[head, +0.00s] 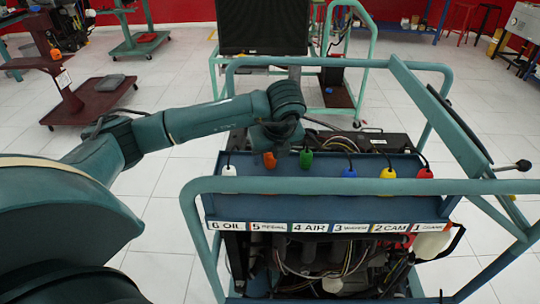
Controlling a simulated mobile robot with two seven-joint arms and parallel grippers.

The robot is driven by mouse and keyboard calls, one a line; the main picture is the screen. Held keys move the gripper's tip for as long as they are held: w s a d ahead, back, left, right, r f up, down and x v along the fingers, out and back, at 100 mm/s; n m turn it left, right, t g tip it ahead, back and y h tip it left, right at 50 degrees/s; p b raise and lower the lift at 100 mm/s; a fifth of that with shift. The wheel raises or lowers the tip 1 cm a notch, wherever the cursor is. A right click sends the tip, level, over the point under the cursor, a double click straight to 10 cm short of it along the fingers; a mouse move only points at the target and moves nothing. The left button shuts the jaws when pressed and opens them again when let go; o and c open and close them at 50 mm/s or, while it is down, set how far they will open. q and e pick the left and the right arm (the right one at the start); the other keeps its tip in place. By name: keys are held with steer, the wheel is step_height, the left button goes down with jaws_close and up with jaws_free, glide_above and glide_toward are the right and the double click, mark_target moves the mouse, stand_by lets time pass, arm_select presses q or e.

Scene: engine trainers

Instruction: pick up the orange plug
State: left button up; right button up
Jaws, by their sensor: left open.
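The orange plug (269,161) sits at the back edge of the blue tray (325,207) on the engine trainer, second from the left in a row of coloured plugs. My left gripper (282,146) is open and points down just above and beside the orange plug, between it and the green plug (306,159). The top of the orange plug is partly hidden by the gripper. I cannot tell whether the fingers touch it. My right gripper is not in view.
A white plug (229,171) is to the left; blue (349,172), yellow (388,172) and red (424,172) plugs are to the right. Teal frame rails (360,187) cross in front of the tray. A slanted bar (440,110) rises at the right.

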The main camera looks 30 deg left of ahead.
arm_select(q)
steer(key=shift+w+a+f, duration=0.1)
steer(key=shift+a+f, duration=0.05)
steer(key=shift+f, duration=0.25)
steer(key=shift+c, duration=0.2)
steer(key=c, duration=1)
